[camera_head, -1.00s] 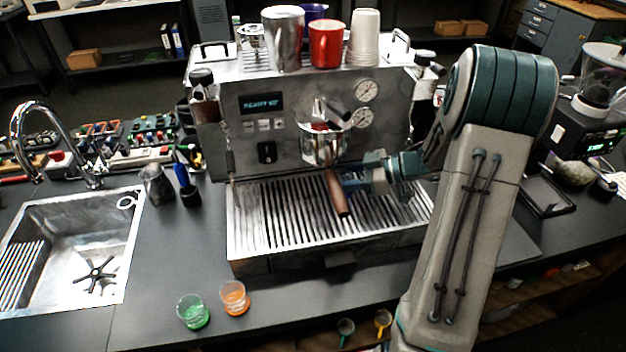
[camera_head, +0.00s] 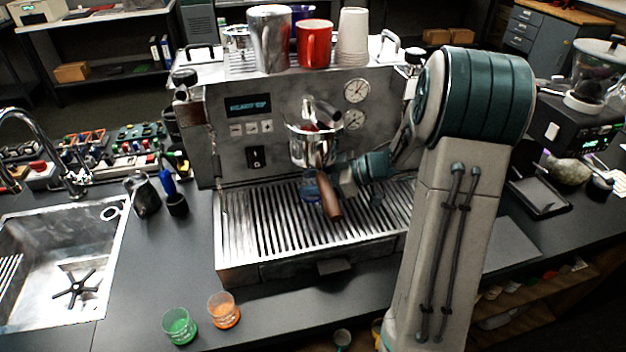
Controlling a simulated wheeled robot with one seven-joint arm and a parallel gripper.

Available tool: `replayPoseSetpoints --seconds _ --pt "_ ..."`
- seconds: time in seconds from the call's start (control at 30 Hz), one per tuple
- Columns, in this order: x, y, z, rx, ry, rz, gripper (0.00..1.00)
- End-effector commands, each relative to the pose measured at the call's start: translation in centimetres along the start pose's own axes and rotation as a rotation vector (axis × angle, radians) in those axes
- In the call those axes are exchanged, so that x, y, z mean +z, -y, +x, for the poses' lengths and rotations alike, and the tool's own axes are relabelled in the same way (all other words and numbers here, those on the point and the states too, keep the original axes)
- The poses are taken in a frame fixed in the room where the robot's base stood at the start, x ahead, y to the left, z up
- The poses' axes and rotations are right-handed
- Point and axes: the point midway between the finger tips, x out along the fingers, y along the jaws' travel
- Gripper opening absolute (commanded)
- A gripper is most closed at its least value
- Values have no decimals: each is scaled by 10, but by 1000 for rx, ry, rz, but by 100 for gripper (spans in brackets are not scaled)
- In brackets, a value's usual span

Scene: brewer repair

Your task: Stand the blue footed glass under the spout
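A small blue object (camera_head: 309,186), which looks like the blue footed glass, shows below the spout area, just left of the brown portafilter handle (camera_head: 331,200). The handle covers part of it, and I cannot see its foot or whether it rests on the grate. The portafilter (camera_head: 310,150) sits under the brew head of the espresso machine (camera_head: 225,150). My gripper (camera_head: 340,183) reaches in from the right, low over the slatted drip tray (camera_head: 260,225). Its fingertips are close to the blue object and partly hidden behind the handle, so their opening is unclear.
An orange glass (camera_head: 224,309) and a green glass (camera_head: 180,325) stand on the counter in front. A sink (camera_head: 60,260) is at left. A metal cup (camera_head: 270,40), a red mug (camera_head: 315,44) and stacked paper cups (camera_head: 353,38) stand on the machine.

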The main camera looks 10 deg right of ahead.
Motion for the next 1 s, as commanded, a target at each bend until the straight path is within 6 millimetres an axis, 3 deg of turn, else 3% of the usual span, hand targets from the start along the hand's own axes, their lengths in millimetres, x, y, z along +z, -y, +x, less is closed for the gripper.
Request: replayPoseSetpoints --seconds 0.03,0.1,0.43,0.8,1.0 --pt "0 0 0 0 0 0 54" --pt "0 0 0 0 0 0 65" --pt "-4 0 -2 1 0 -2 65" --pt "-2 -1 -62 4 1 -1 65" --pt "-3 -1 -77 2 0 0 65"
